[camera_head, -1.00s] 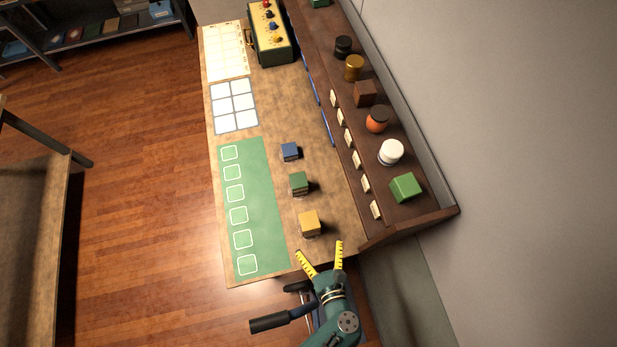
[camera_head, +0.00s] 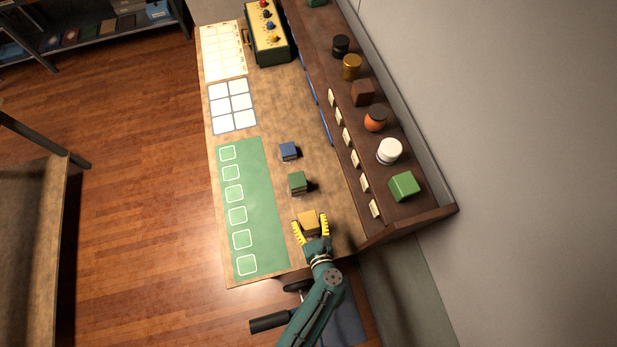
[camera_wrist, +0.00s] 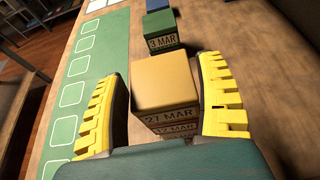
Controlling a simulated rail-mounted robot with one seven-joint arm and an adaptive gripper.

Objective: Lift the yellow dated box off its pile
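In the head view the yellow box (camera_head: 307,220) sits near the table's near end. My gripper (camera_head: 311,229) is open around it, with one yellow toothed finger on each side. In the wrist view my gripper (camera_wrist: 165,103) shows a narrow gap on the left and a close right finger; whether that finger touches cannot be told.
A green box labelled 3 MAR (camera_wrist: 161,38) stands on a pile just beyond, with a blue box (camera_head: 288,150) farther on. A green mat (camera_head: 262,215) with white outlined squares lies left. A raised shelf (camera_head: 338,95) with jars and blocks runs along the right.

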